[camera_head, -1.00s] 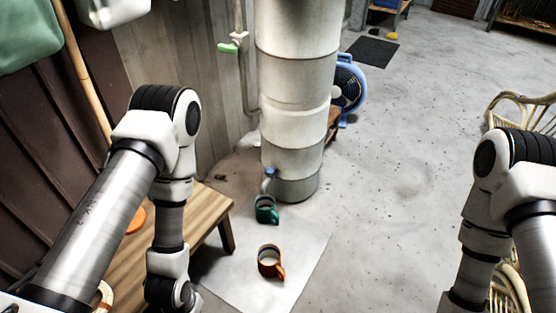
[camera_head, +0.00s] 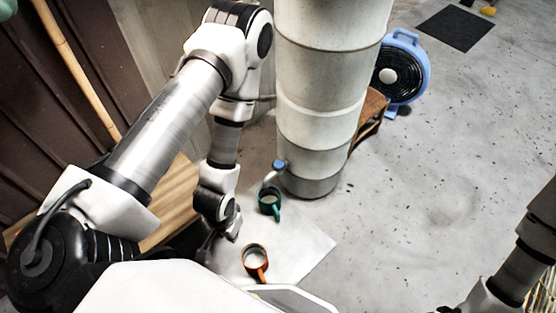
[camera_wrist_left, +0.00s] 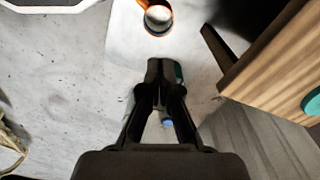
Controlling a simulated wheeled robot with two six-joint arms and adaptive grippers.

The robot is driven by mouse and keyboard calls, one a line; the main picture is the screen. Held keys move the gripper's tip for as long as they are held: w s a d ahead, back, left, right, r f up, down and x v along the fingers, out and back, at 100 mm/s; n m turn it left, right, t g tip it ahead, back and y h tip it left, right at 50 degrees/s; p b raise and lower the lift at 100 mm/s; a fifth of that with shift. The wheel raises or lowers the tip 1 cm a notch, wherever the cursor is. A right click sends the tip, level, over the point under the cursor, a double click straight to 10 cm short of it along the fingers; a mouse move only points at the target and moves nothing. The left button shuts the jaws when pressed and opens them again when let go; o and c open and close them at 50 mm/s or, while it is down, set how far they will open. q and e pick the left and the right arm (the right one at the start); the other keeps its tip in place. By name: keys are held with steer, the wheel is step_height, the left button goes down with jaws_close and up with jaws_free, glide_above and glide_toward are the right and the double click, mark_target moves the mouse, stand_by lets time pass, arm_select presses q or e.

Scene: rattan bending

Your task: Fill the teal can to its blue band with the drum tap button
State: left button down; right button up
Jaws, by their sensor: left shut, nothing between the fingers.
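The teal can (camera_head: 270,204) stands upright on the pale mat at the foot of the tall cream drum (camera_head: 320,115), under its tap. The tap's blue button (camera_head: 279,165) is just above the can; it also shows in the left wrist view (camera_wrist_left: 167,123). The can's liquid level and blue band cannot be made out. My left gripper (camera_head: 234,232) is shut and empty, to the left of the can and lower in the picture. In the left wrist view its closed fingers (camera_wrist_left: 160,68) hide most of the teal can (camera_wrist_left: 179,72). My right gripper is out of view.
An orange can (camera_head: 256,262) with pale contents stands on the mat (camera_head: 305,250) near my left gripper. A wooden bench (camera_head: 172,215) is at the left. A blue fan (camera_head: 402,72) stands behind the drum. The floor at right is open.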

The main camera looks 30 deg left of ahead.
arm_select(q)
steer(key=w+a+f+t+h+b, duration=0.1)
steer(key=w+f+t+b, duration=0.1)
steer(key=w+f+b, duration=0.6)
steer(key=m+t+h+b, duration=0.2)
steer(key=m+t+b, duration=0.3)
steer(key=b, duration=1)
glide_above(281, 162)
steer(key=s+a, duration=0.1)
steer(key=s, duration=0.2)
steer(key=shift+n+t, duration=0.4)
steer(key=shift+t, duration=0.2)
step_height(281, 162, down, 4)
steer(key=shift+w+f, duration=0.1)
steer(key=shift+f, duration=0.1)
step_height(281, 162, down, 3)
steer(key=shift+w+r+b, duration=0.1)
steer(key=shift+w+b, duration=0.05)
steer(key=shift+b, duration=0.55)
steer(key=shift+f, duration=0.45)
